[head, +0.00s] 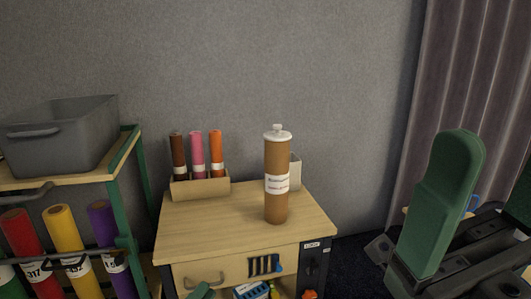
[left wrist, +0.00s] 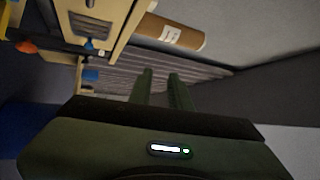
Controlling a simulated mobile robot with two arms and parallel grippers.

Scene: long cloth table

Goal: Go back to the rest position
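The brown canister (head: 277,180) with a white lid and label stands upright on the cabinet top, apart from the gripper. It also shows in the left wrist view (left wrist: 172,34).
The cabinet (head: 240,222) also holds a small box (head: 200,187) with brown, pink and orange rolls. A grey bin (head: 65,135) sits on a green-framed rack at left, above several coloured rolls (head: 68,235). A pleated curtain (head: 470,70) hangs at right.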

